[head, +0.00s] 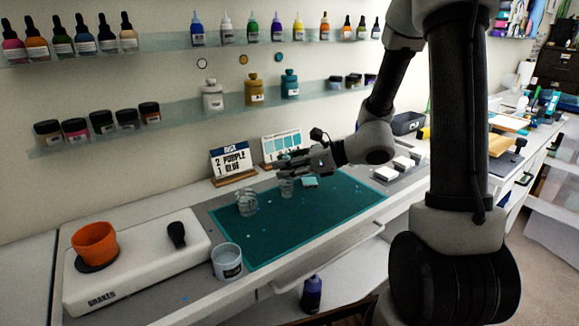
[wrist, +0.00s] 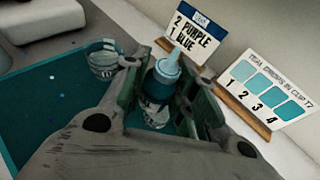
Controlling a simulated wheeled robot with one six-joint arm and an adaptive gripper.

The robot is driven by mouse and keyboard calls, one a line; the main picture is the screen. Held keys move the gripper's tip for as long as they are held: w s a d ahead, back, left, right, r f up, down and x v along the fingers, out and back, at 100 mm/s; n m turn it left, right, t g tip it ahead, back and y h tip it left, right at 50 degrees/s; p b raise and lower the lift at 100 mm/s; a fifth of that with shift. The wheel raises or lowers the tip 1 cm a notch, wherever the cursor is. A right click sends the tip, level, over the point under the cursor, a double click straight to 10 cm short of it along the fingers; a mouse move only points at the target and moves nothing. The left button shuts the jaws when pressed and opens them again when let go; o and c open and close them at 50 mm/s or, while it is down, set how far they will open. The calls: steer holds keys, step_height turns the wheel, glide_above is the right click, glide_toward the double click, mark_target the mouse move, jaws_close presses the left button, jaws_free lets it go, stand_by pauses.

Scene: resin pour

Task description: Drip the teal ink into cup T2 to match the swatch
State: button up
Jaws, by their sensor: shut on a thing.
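My gripper (wrist: 165,85) is shut on a small ink bottle (wrist: 155,92) with a teal tip and a pale label. The tip points up in the wrist view. In the head view my gripper (head: 290,163) is over the back of the teal mat (head: 330,217), and the bottle is hard to make out there. A clear cup (head: 246,203) stands on the mat, left of my gripper, and also shows in the wrist view (wrist: 103,60). Its marking is not readable. The teal swatch card (head: 283,145), numbered one to four in the wrist view (wrist: 270,90), stands against the wall.
A "2 purple 1 blue" card (head: 231,161) stands beside the swatch card. A labelled cup (head: 227,262) stands at the mat's front left. A white shaker (head: 140,262) with an orange pot (head: 95,243) is at the left. Shelves of bottles hang above. The mat's front middle is mostly clear.

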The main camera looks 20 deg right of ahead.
steer(key=shift+s+a+r+m+g, duration=0.1)
steer(key=shift+r+m+g, duration=0.1)
steer(key=shift+m+g, duration=0.9)
steer(key=m+g, duration=0.1)
steer(key=m+g+y, duration=0.1)
steer(key=m, duration=0.1)
steer(key=shift+s+a+f+g, duration=0.15)
steer(key=shift+s+g, duration=0.15)
steer(key=shift+s, duration=0.1)
steer(key=m+g+y, duration=0.1)
steer(key=m, duration=0.1)
steer(key=s+f+m+g+y, duration=0.1)
steer(key=f+m+g+y, duration=0.1)
steer(key=m+g, duration=0.1)
steer(key=shift+s+a+f+m, duration=0.15)
steer(key=shift+a+m, duration=0.05)
steer(key=shift+m, duration=0.4)
steer(key=shift+s+r, duration=0.1)
steer(key=shift+r, duration=0.2)
steer(key=m, duration=0.1)
steer(key=r+m+g+y, duration=0.1)
steer(key=m, duration=0.1)
steer(key=shift+w+d+r+y, duration=0.1)
steer(key=shift+w+r+y, duration=0.05)
steer(key=shift+w+y, duration=0.15)
